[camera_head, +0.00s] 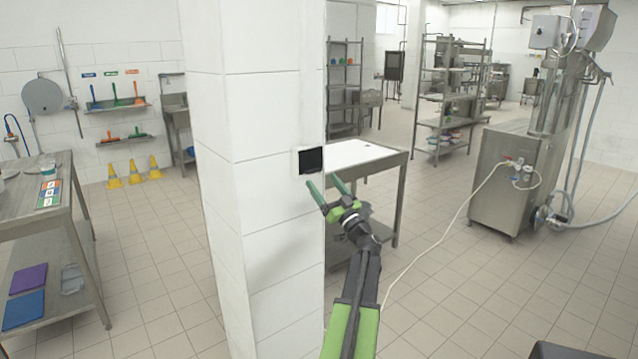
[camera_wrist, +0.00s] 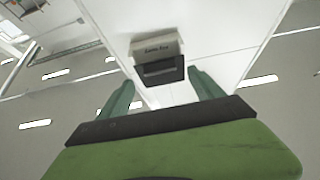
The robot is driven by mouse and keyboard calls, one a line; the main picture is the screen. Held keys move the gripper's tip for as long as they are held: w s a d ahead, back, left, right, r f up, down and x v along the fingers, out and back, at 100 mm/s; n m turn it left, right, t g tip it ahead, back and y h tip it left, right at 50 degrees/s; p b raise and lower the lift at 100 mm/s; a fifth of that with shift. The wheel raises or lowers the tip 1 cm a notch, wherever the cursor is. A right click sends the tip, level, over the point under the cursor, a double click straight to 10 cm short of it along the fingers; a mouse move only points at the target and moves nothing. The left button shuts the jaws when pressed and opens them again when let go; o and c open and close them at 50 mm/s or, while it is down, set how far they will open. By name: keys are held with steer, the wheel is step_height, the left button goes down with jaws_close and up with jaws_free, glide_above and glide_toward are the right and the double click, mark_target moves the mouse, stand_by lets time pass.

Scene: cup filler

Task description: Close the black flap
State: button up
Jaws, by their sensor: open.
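A small white box is fixed to the tiled pillar, with a black flap (camera_head: 311,160) on it. I cannot tell the flap's exact angle. My gripper (camera_head: 325,183) is open and empty, its green fingertips just below the box in the head view. In the wrist view my gripper (camera_wrist: 160,84) points toward the flap. I see no clear contact.
The white tiled pillar (camera_head: 262,150) stands close to my arm. A table with a white top (camera_head: 355,153) stands just behind the box. A steel machine (camera_head: 510,180) with a hose is at the right, and a steel table (camera_head: 40,215) is at the left. Open tiled floor lies between.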

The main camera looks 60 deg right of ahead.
steer(key=b+v, duration=0.5)
steer(key=v, duration=0.8)
steer(key=shift+s+a+b, duration=0.2)
steer(key=shift+b, duration=0.2)
